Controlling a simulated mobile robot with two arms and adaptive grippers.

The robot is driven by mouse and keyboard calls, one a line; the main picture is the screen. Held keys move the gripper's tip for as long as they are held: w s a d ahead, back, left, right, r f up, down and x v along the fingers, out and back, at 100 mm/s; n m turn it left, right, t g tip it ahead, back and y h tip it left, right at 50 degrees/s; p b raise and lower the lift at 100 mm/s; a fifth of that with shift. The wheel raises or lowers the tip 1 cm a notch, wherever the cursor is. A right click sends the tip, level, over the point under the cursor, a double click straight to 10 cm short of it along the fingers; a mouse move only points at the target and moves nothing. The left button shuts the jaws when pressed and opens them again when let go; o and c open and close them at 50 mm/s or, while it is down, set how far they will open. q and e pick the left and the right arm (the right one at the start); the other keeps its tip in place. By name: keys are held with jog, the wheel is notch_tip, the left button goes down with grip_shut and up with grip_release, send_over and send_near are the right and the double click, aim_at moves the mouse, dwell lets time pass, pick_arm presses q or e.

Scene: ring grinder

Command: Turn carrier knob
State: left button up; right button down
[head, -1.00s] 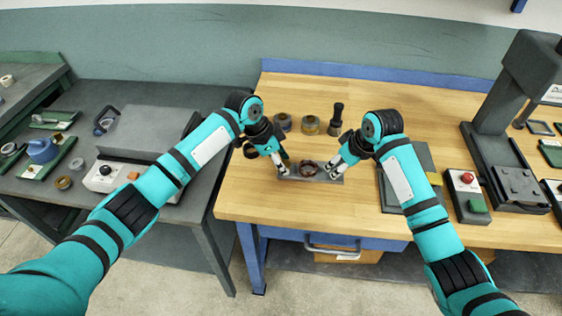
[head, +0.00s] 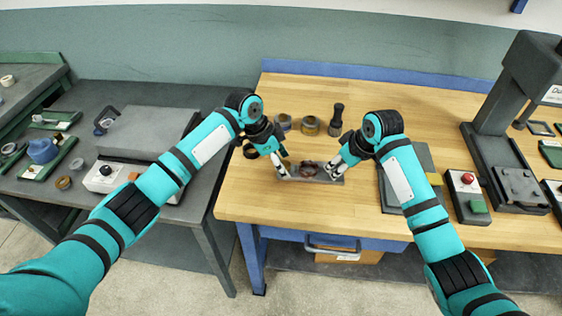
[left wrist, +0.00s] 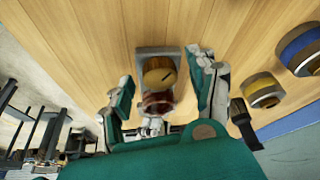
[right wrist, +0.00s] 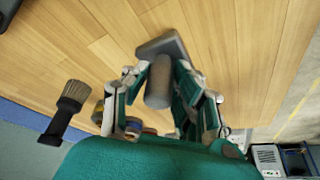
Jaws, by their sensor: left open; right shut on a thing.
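The carrier, a small grey plate (head: 322,180), lies near the front of the wooden bench. The left wrist view shows its grey end (left wrist: 146,52), a round brass-coloured part with a dark slot (left wrist: 159,76) and a red-brown ring (left wrist: 158,103). My left gripper (head: 283,173) is open at the carrier's left end, its fingers apart on either side in the left wrist view. My right gripper (head: 334,171) is shut on a grey cylindrical knob (right wrist: 159,82) at the right end. The fingertip contact is partly hidden.
Ring-like rolls (head: 310,125) and a dark brush (head: 336,118) stand behind the carrier. A dark grey mat (head: 424,160), a control box with a red button (head: 467,181) and a press (head: 500,150) are to the right. The bench's front edge is close.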

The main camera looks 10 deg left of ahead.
pick_arm(q)
jog(key=v, duration=1.2)
